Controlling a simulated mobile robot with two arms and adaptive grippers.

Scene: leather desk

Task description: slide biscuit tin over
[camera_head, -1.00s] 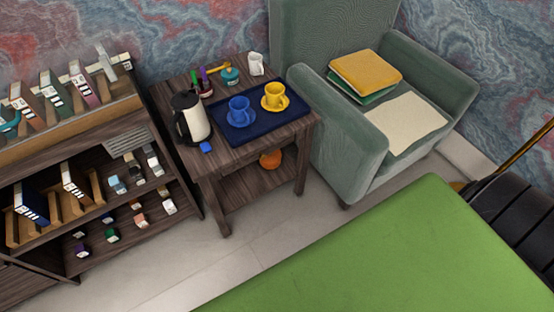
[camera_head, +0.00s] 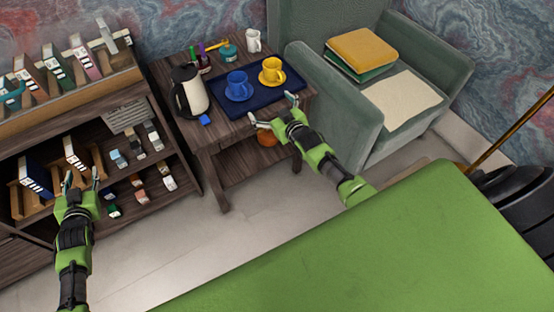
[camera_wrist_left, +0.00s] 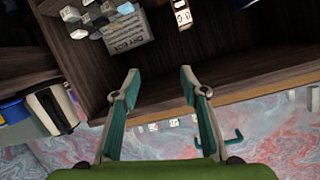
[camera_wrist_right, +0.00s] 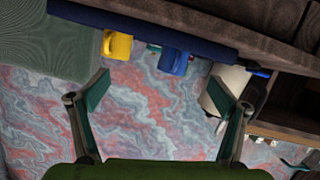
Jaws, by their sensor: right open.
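I cannot make out a thing that is clearly a biscuit tin. A small round teal container (camera_head: 229,53) stands at the back of the dark wooden side table (camera_head: 228,131), but I cannot tell if it is the tin. My right gripper (camera_head: 272,107) is open and empty at the front edge of the side table, by the blue tray (camera_head: 222,98). In the right wrist view its fingers (camera_wrist_right: 165,95) are wide apart. My left gripper (camera_head: 81,175) is open in front of the bookshelf's lower compartments; its fingers also show apart in the left wrist view (camera_wrist_left: 160,78).
A blue cup (camera_head: 237,84) and a yellow cup (camera_head: 271,70) stand on the tray. A kettle (camera_head: 189,91) is left of it. A grey box (camera_head: 125,116) and several small boxes are on the shelf (camera_head: 62,130). A green armchair (camera_head: 335,85) stands right.

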